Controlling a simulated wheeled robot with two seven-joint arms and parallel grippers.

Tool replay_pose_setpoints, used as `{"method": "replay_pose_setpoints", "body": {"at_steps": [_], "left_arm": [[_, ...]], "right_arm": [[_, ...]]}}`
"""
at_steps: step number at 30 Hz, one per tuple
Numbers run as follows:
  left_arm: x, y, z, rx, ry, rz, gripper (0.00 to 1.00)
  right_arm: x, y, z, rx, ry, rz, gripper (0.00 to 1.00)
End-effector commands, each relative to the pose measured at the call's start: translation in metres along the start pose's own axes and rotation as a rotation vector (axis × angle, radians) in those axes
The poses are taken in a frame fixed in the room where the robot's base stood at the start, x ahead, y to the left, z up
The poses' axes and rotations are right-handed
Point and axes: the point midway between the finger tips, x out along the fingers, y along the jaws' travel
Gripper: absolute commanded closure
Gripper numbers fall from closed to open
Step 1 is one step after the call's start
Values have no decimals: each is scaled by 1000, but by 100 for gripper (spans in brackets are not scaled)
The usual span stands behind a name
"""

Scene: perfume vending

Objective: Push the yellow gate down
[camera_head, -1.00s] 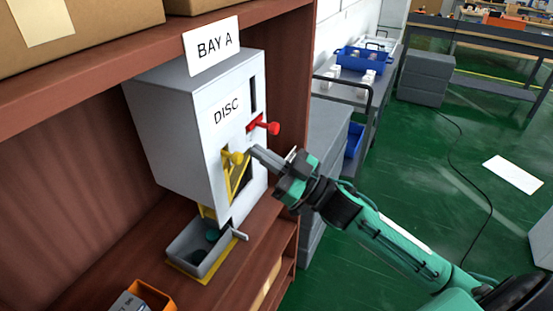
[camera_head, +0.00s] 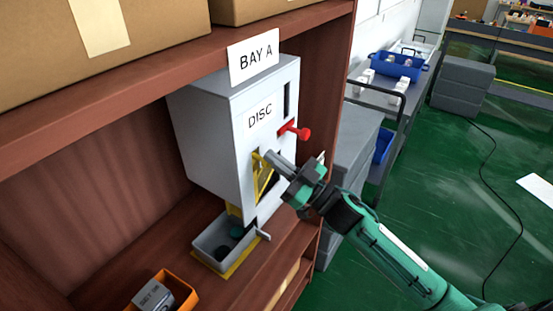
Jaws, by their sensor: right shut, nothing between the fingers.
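The grey dispenser (camera_head: 215,140) marked DISC stands in the shelf under the BAY A sign. Its yellow gate (camera_head: 262,180) is on the front face, below a red knob (camera_head: 304,134). My right gripper (camera_head: 270,158) is shut and empty, its tip over the upper end of the yellow gate. The tip hides the gate's yellow knob; whether they touch I cannot tell. A grey tray (camera_head: 207,244) below the outlet holds dark round things. My left gripper is not in view.
An orange box (camera_head: 183,297) with a grey item stands at the shelf's front left. Cardboard boxes (camera_head: 150,40) sit on the upper shelf. The shelf's side wall (camera_head: 325,90) is close to the dispenser's right. Green floor lies open at right.

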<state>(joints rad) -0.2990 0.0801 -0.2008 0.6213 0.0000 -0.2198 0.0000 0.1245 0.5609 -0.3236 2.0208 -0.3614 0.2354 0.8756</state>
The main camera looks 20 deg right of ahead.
Motion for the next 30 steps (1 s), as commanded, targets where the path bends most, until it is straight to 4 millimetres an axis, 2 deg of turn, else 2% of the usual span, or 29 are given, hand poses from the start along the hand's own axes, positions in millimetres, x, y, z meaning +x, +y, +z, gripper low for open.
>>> {"method": "replay_pose_setpoints", "body": {"at_steps": [13, 18, 30], "left_arm": [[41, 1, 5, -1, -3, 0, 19], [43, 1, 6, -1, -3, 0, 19], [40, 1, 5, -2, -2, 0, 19]], "right_arm": [[-30, -11, 61, 2, -2, 0, 100], [-33, -12, 68, 1, -2, 1, 100], [-33, -12, 68, 2, -8, 2, 100]]}}
